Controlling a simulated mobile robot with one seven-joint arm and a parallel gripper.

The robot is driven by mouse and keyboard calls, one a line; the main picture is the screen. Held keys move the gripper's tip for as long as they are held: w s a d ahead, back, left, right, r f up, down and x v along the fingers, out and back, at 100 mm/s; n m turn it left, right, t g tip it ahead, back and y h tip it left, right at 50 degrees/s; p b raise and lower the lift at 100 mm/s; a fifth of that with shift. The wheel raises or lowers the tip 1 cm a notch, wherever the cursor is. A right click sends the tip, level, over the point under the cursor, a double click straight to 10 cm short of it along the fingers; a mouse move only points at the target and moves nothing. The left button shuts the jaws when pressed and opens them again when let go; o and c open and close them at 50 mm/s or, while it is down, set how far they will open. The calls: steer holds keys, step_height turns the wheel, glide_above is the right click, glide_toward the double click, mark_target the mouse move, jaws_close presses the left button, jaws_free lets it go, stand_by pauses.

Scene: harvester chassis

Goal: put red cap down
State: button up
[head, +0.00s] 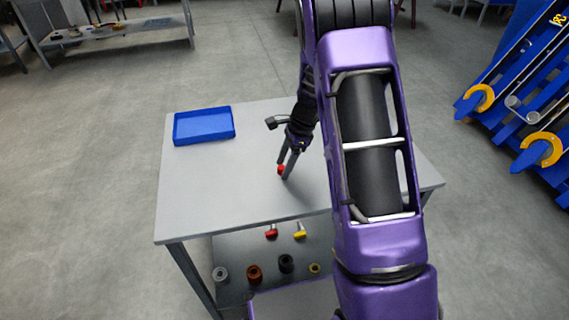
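The red cap (281,169) is a small red piece at the tips of my gripper (284,169), partly hidden by a finger. My gripper points down over the middle of the grey table (220,205), with its fingers on either side of the cap, and looks shut on it. The cap is at or just above the table top; I cannot tell whether it touches.
A blue tray (204,126) stands at the table's back left. The table top around the gripper is clear. On the lower shelf are a red-headed part (271,232), a yellow-headed part (300,231) and several ring-like parts. Blue racks (520,100) stand at the right.

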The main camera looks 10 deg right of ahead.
steer(key=shift+r, duration=0.1)
steer(key=p+v, duration=0.1)
steer(key=v, duration=1.1)
steer(key=shift+p, duration=0.4)
